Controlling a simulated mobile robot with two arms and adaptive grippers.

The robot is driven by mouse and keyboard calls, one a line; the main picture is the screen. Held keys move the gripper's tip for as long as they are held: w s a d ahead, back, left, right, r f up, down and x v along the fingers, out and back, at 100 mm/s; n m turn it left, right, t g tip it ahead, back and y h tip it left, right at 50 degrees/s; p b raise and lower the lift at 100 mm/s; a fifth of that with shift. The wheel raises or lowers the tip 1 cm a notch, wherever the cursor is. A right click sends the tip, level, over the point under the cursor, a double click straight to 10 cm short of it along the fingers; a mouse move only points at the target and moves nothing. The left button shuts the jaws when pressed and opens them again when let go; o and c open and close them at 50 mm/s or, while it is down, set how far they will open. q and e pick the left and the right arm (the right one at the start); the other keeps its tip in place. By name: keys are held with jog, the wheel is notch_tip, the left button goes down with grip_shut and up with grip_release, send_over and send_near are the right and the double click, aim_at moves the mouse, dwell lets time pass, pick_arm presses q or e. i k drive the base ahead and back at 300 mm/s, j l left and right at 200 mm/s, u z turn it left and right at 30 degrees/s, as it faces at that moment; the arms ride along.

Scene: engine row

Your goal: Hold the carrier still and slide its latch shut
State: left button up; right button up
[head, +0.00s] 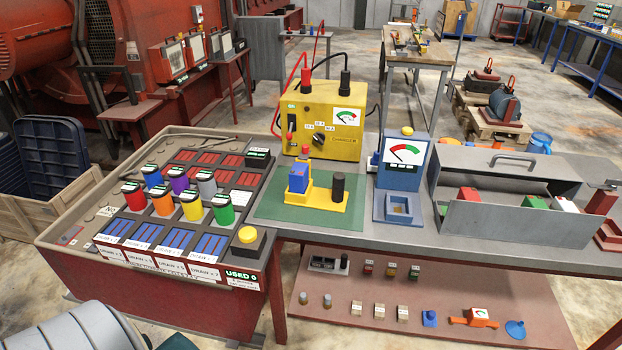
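The likely carrier is a grey metal box (490,222) with a handle (512,160) on its raised back panel, on the right of the grey bench. Its front is open at the top, and red, green and white blocks (534,202) show inside. A small grey metal piece (606,185) at its right end may be the latch; it is too small to tell its position. A red bracket-like part (601,203) stands beside that end. Neither of my grippers shows in the head view, and nothing is seen touching the box.
Left of the box stand a blue gauge stand (402,170) and a yellow charger (322,118) with a yellow cradle (317,198) on a green mat (268,206). A sloped panel with several coloured cylinders (191,206) fills the left. A lower shelf (460,290) holds small parts.

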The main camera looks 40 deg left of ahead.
aim_at(305, 154)
jog(key=i+u, duration=0.25)
jog(key=i, duration=0.3)
jog(key=i+u, duration=0.25)
jog(key=i, duration=0.3)
